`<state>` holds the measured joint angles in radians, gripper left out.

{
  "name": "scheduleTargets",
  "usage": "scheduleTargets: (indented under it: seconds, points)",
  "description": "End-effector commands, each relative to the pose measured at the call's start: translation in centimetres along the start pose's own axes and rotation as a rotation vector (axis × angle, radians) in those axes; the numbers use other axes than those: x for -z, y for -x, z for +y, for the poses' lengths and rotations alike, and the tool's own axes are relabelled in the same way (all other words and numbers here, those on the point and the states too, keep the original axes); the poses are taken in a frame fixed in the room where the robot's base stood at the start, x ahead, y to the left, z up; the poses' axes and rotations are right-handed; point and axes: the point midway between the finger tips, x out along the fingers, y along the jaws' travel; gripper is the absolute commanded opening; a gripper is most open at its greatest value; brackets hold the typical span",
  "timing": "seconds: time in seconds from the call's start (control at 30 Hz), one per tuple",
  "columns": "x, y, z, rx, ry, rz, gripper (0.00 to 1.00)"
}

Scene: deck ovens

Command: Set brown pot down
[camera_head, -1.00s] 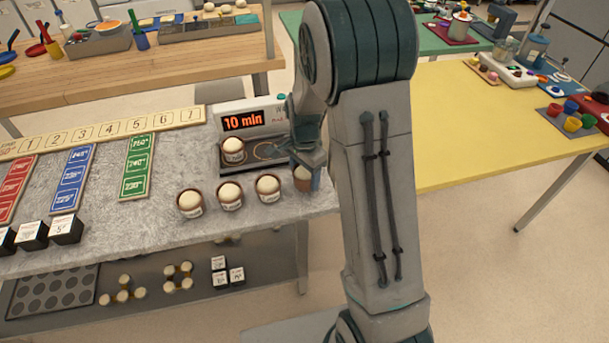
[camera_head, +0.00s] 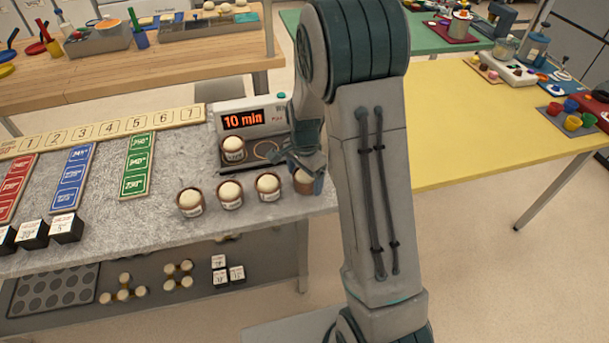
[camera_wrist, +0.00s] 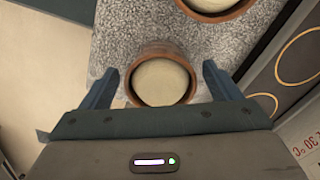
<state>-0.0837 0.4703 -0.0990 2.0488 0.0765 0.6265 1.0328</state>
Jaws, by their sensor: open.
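A brown pot (camera_head: 305,184) with a pale dough top stands on the grey stone counter near its right end, partly covered by my gripper in the head view. In the wrist view this brown pot (camera_wrist: 160,80) sits between the two fingers of my gripper (camera_wrist: 160,88). The fingers are spread, with a gap on each side of the pot. My gripper (camera_head: 308,172) also shows in the head view, low over the pot. Part of the pot's near side is hidden by the gripper body in the wrist view.
Three similar pots (camera_head: 230,196) stand in a row to the left. Another pot (camera_head: 233,151) sits on the scale-like unit reading "10 min" (camera_head: 247,121). The counter's right edge is close to the held-over pot. A yellow table (camera_head: 470,120) stands at right.

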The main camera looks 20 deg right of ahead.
Motion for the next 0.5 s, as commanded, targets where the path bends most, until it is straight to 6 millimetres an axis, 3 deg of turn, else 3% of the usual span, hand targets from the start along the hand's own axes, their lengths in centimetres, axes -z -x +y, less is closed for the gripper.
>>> scheduleTargets:
  seconds: [0.5]
  points:
    - [0.0, 9.9, -0.1, 0.005, 0.000, 0.002, 0.84]
